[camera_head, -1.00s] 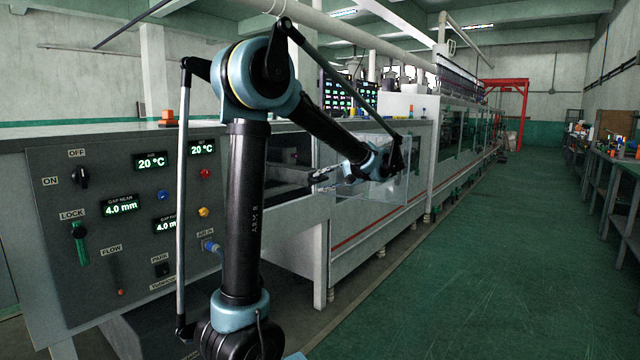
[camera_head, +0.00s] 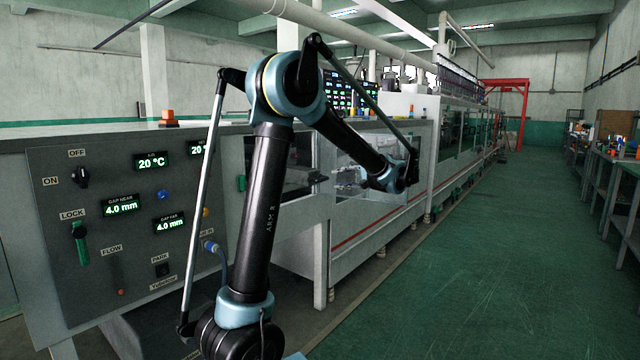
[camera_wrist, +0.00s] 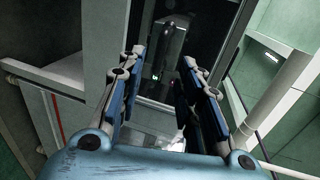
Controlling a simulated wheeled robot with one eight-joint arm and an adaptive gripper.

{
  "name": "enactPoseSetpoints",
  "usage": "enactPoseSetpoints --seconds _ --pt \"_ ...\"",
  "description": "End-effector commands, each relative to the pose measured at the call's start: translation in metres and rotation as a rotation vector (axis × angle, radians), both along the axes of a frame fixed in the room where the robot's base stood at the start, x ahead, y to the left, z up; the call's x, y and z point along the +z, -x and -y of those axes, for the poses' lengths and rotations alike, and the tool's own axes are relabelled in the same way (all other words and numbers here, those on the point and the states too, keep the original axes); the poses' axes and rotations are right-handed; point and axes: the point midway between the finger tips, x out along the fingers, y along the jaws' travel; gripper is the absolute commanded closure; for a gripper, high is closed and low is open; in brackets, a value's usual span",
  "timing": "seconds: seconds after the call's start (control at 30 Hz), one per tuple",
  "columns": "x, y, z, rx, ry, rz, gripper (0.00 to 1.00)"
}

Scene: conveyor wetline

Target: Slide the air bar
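My gripper (camera_wrist: 163,58) is open in the wrist view, with its two blue-and-grey fingers apart and nothing seen between them. In the head view my gripper (camera_head: 348,177) is at the side opening of the machine, partly hidden and small. A dark, rounded bar-like part (camera_wrist: 173,48) stands beyond the fingertips in the wrist view, inside a dark framed opening. It may be the air bar, but I cannot tell for sure. No contact between it and the fingers shows.
The grey control panel (camera_head: 112,245) with readouts and knobs is at the left. The long machine (camera_head: 375,222) runs away to the right. Pale frame posts (camera_wrist: 97,45) flank the opening in the wrist view. The green floor (camera_head: 480,270) to the right is clear.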

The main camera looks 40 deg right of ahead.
Motion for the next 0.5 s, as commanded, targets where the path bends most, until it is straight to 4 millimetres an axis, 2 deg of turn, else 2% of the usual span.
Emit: enactPoseSetpoints --seconds 0.3,0.5 --pt "-0.012 -0.053 -0.018 0.003 0.001 0.0 0.67" --pt "-0.018 -0.077 -0.026 0.001 0.0 0.0 0.67"
